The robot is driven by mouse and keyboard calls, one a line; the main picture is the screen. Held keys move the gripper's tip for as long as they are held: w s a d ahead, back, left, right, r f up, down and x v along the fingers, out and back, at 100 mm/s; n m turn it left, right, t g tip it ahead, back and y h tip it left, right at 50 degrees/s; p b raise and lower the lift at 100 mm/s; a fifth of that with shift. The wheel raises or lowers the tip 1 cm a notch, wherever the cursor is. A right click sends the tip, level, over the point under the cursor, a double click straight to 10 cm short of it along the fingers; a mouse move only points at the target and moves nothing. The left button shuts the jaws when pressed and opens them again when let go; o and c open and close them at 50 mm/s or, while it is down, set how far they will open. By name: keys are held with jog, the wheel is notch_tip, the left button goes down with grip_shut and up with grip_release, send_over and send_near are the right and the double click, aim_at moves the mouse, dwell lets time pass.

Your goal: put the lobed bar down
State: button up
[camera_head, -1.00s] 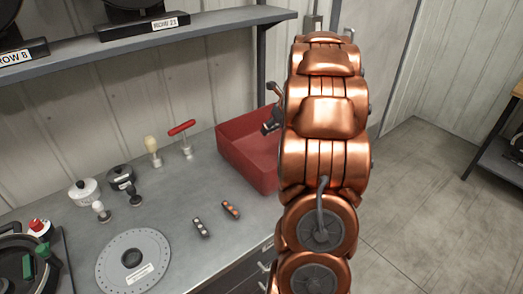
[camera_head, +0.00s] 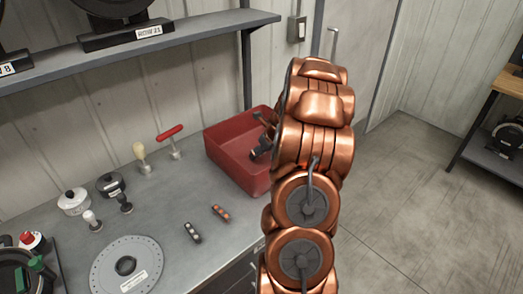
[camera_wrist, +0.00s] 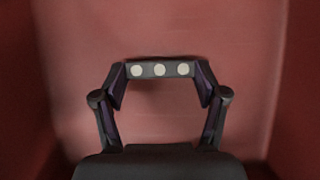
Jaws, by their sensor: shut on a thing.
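My gripper (camera_wrist: 161,84) is shut on a dark bar (camera_wrist: 147,70) with three pale round spots, which I take to be the lobed bar. It holds the bar crosswise between its two fingertips, with red walls and floor of the bin behind it. In the head view my gripper (camera_head: 262,143) is at the right part of the red bin (camera_head: 229,164), at about rim level or a little inside. The bar cannot be made out there, and my copper arm hides the bin's right side.
A dark spotted bar (camera_head: 192,232) and an orange-brown spotted bar (camera_head: 220,213) lie on the grey bench before the bin. A grey perforated disc (camera_head: 127,265), pots (camera_head: 74,201), knobs and a red T-handle (camera_head: 170,132) stand left. A shelf (camera_head: 180,38) runs above.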

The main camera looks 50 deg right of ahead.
jog(key=o, duration=1)
jog(key=shift+f, duration=0.1)
jog(key=shift+o, duration=0.2)
jog(key=d+b+v, duration=0.1)
jog(key=b+v, duration=0.2)
jog(key=v, duration=0.9)
jog(key=s+a+r+n+g+y, duration=0.1)
jog(key=s+a+n+g, duration=0.1)
jog(key=a+n, duration=1)
jog(key=s+a+r+n+g+y, duration=0.2)
jog(key=a+n, duration=0.4)
jog(key=a, duration=1.2)
jog(key=s+a+n+g, duration=0.1)
jog(key=s+a+n, duration=0.3)
jog(key=s+n, duration=0.2)
jog(key=s+a+n+g+h, duration=0.1)
jog(key=s+a+n, duration=0.3)
jog(key=s+n, duration=0.2)
jog(key=s+a+n+g+h, duration=0.1)
jog(key=s+a+n, duration=0.2)
jog(key=s+n, duration=0.4)
jog(key=shift+s+a+f+g, duration=0.4)
jog(key=shift+s+f, duration=0.1)
jog(key=shift+s, duration=0.4)
